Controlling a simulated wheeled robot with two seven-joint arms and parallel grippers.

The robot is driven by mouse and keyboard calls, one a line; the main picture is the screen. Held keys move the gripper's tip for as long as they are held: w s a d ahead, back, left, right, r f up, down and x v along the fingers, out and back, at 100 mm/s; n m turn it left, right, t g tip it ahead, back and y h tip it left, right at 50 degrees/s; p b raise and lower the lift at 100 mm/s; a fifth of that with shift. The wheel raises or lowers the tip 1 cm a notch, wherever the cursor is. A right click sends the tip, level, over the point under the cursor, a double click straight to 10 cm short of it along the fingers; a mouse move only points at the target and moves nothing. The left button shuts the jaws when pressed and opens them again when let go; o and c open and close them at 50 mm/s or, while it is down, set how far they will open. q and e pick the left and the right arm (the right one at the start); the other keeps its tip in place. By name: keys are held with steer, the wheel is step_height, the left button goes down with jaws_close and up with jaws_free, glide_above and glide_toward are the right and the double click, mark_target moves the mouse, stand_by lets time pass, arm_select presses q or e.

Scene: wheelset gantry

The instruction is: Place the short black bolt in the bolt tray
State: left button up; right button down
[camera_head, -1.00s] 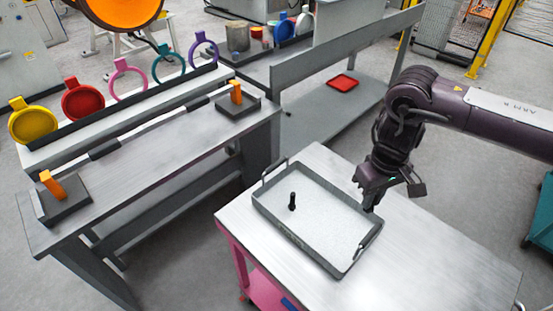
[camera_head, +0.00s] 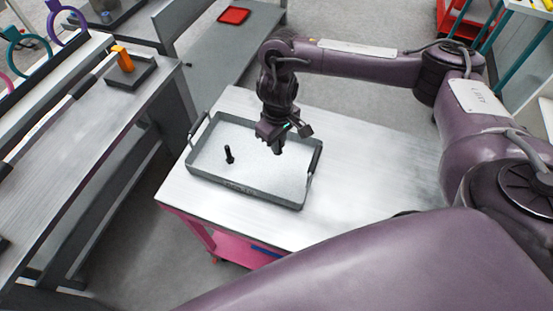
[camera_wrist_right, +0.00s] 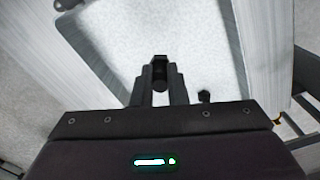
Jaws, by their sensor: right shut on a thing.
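The bolt tray (camera_head: 250,192) is a grey rectangular tray with a pale floor and a raised handle at each end, on a metal-topped cart. A black bolt (camera_head: 229,155) stands upright in its left part; a small dark shape in the wrist view (camera_wrist_right: 205,96) seems to be this bolt. My right gripper (camera_head: 277,147) points down over the right part of the tray. In the wrist view its fingers (camera_wrist_right: 159,88) are shut on a short black bolt (camera_wrist_right: 159,70). I cannot tell whether the held bolt touches the tray floor. My left gripper is not in view.
The cart top (camera_head: 375,175) is clear to the right of the tray. A grey workbench (camera_head: 80,140) with an orange block on a dark base (camera_head: 128,75) stands at the left. A red tray (camera_head: 233,15) lies on a shelf behind.

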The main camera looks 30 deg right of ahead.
step_height(320, 180, down, 4)
steer(key=shift+r+b, duration=0.1)
steer(key=shift+b, duration=0.35)
step_height(320, 180, down, 4)
steer(key=shift+r+b, duration=0.1)
steer(key=shift+b, duration=0.75)
steer(key=c, duration=1.4)
jaws_free()
steer(key=shift+c, duration=0.2)
step_height(320, 180, up, 11)
steer(key=p, duration=0.4)
steer(key=shift+r, duration=0.5)
